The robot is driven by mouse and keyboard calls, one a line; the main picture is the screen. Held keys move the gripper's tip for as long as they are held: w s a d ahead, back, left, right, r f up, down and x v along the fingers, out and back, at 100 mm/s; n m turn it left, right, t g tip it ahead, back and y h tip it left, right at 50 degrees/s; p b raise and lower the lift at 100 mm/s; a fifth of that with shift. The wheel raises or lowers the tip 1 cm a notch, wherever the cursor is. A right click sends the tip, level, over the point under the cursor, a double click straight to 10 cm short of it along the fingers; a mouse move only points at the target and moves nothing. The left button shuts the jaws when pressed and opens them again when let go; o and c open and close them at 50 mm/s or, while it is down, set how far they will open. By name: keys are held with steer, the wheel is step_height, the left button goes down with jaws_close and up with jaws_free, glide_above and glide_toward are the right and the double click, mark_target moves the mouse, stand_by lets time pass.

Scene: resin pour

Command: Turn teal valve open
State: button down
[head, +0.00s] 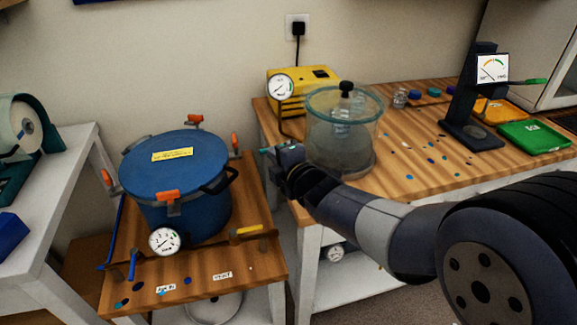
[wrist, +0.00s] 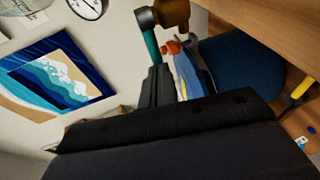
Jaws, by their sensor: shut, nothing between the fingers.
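The teal valve handle (wrist: 151,45) shows in the wrist view as a short teal bar, joined at its upper end to a grey and brass-coloured fitting (wrist: 172,12). In the head view a small teal part (head: 265,150) shows beside my gripper, left of the glass chamber. My gripper (head: 281,160) is at the left edge of the right-hand bench. In the wrist view the dark fingers of my gripper (wrist: 157,80) are shut and empty, right at the lower end of the teal bar. I cannot tell whether they touch it. My gripper and arm hide part of the valve in the head view.
A glass chamber (head: 342,138) stands close right of my gripper, with a yellow pump (head: 318,78) behind it. A blue pressure pot (head: 180,180) with orange clamps stands on the lower left bench. A black stand (head: 470,110) and green tray (head: 535,137) are farther right.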

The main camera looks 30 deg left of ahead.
steer(key=shift+a+r+b, duration=0.1)
steer(key=shift+a+b, duration=0.4)
steer(key=shift+b, duration=0.25)
stand_by(0.4)
